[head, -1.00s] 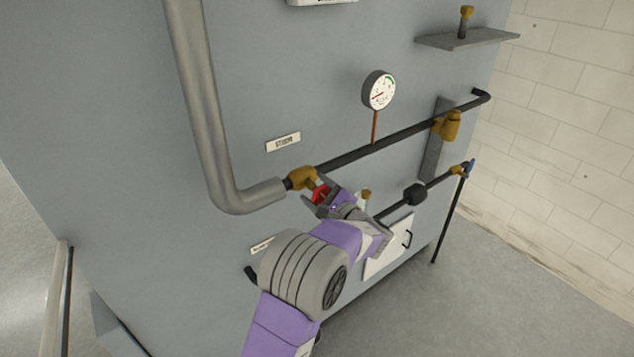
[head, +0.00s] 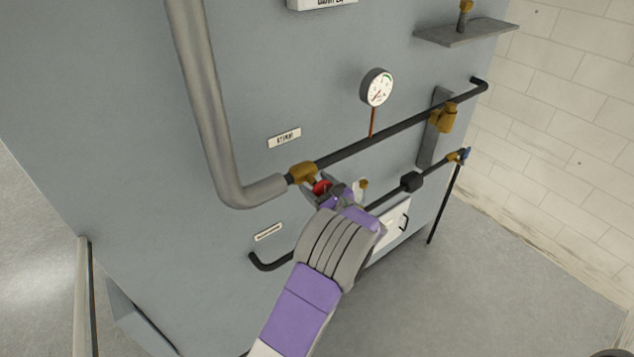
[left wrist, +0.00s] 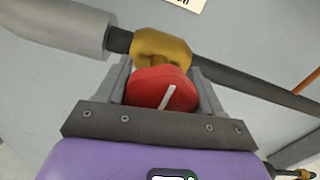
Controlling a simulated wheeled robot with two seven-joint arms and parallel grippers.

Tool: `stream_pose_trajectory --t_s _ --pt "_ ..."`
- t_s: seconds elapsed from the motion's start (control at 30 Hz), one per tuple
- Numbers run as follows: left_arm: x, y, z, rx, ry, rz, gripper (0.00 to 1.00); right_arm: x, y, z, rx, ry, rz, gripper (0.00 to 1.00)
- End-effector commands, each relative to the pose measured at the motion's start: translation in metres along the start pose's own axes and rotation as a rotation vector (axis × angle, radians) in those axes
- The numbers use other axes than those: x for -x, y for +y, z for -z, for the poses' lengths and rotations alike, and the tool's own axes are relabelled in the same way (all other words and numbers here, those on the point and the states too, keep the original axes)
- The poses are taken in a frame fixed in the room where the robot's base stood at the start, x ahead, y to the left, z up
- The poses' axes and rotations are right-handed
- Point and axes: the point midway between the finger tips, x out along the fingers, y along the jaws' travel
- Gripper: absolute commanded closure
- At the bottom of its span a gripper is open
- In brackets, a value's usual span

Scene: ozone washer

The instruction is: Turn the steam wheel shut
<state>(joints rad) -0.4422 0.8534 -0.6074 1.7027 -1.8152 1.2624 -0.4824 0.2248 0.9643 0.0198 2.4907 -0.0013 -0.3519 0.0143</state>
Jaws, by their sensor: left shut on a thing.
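The red steam wheel (head: 321,187) sits on a brass valve (head: 302,173) at the right end of the thick grey pipe, below a "STEAM" label (head: 285,138). My left gripper (head: 324,189) is at the wheel and partly covers it in the head view. In the left wrist view the wheel (left wrist: 160,88) lies between the two grey fingers, with the brass valve body (left wrist: 160,47) just beyond it. A pale bar mark on the wheel's face slants up to the right. The left gripper is shut on the wheel. My right gripper is not seen.
A round gauge (head: 377,87) stands above the black pipe (head: 375,135). A lower pipe (head: 385,196) with a blue-handled valve (head: 464,154) runs below. A small shelf (head: 465,33) juts out at upper right. The floor (head: 480,280) at right is clear.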

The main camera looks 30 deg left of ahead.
Motion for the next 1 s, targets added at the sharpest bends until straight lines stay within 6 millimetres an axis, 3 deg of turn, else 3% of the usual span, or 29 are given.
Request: stream_pose_trajectory --t_s 0.43,0.47,0.6,0.87,1.0 --pt "0.000 0.000 0.000 -0.008 0.000 0.001 0.64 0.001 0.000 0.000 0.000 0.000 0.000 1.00" --pt "0.000 0.000 0.000 -0.008 0.000 0.001 0.29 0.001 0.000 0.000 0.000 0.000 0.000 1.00" --pt "0.000 0.000 0.000 -0.008 0.000 0.001 0.09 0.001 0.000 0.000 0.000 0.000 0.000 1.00" --pt "0.001 0.000 0.000 -0.007 0.000 0.001 0.09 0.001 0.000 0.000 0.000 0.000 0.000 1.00" --pt "0.013 -0.001 0.001 -0.007 0.001 0.002 0.09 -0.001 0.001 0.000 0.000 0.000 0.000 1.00"
